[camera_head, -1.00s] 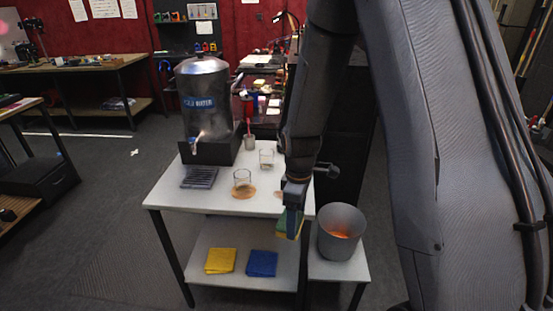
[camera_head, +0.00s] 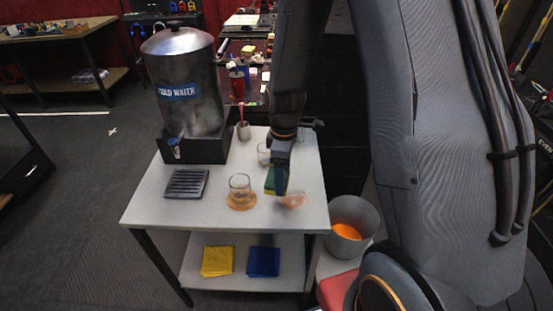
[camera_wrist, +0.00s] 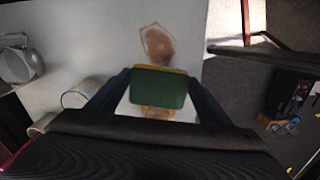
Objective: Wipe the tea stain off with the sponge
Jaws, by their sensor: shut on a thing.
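My gripper (camera_head: 281,188) is shut on a green and yellow sponge (camera_head: 270,180), holding it over the white tabletop (camera_head: 200,212). In the wrist view the sponge (camera_wrist: 160,88) sits between the two fingers, green face towards the camera. A reddish-brown stain (camera_head: 293,201) lies on the table just right of the sponge. In the wrist view the stain (camera_wrist: 157,43) shows beyond the sponge's yellow edge. Another brown patch (camera_wrist: 157,112) shows below the sponge there. I cannot tell whether the sponge touches the table.
A glass (camera_head: 239,183) stands on a brown round patch or coaster left of the gripper. Another glass (camera_head: 264,154) is behind. A cold water dispenser (camera_head: 183,90) and dark drip grate (camera_head: 186,184) stand left. Yellow (camera_head: 217,261) and blue cloths (camera_head: 264,261) lie below. A grey bucket (camera_head: 351,216) stands right.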

